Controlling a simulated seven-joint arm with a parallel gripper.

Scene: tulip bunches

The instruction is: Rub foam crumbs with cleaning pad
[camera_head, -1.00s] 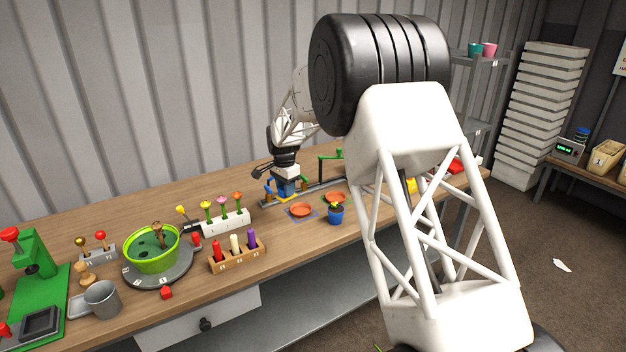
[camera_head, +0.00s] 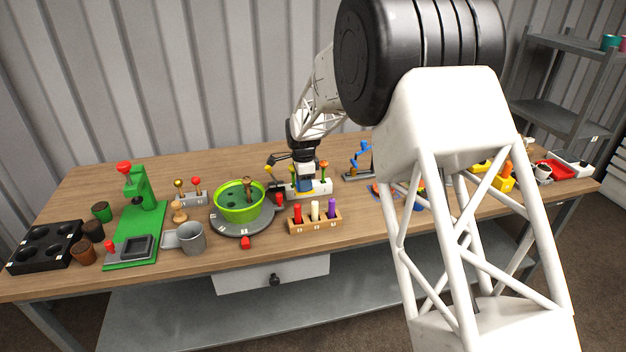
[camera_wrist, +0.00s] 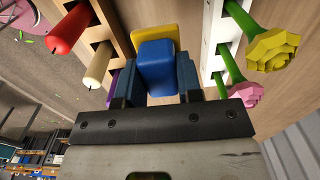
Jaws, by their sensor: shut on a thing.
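My gripper (camera_head: 305,182) is above the workbench, beside the white flower rack (camera_head: 318,187). In the wrist view my gripper (camera_wrist: 157,82) is shut on the cleaning pad, with one finger on each side of its blue handle (camera_wrist: 155,62). The pad's yellow base (camera_wrist: 160,31) shows beyond the handle, over bare wood. In the head view only a small blue part of the pad (camera_head: 304,184) shows.
A wooden rack of red, cream and purple pegs (camera_head: 315,224) stands in front of my gripper. A green bowl (camera_head: 238,203) on a grey turntable (camera_head: 240,229) stands to the left. Flowers (camera_wrist: 270,48) rise close to my gripper.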

